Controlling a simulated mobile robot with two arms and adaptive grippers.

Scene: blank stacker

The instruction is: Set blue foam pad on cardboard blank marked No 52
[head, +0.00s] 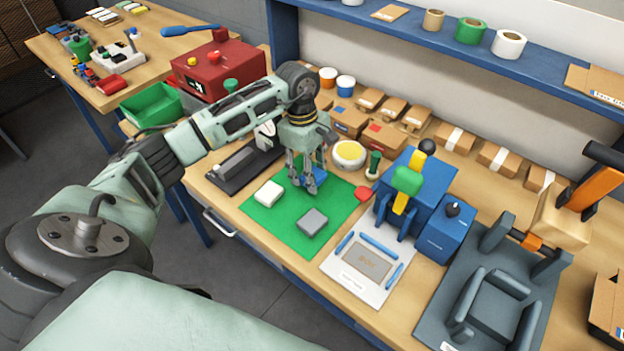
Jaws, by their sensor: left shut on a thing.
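My left gripper (309,188) points down over the green mat (285,228) and is shut on the blue foam pad (319,176). The pad is partly hidden by the fingers, and I cannot tell whether it touches the mat. A white pad (269,193) and a grey pad (313,222) lie on the mat. My right gripper is out of view.
A blue press (432,184) with a green part stands behind the fixture. A dark grey cradle (498,307) is to its right. A red knob (363,193) and a round yellow-topped container (349,154) are near the mat's back edge. Small boxes (384,136) line the back.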

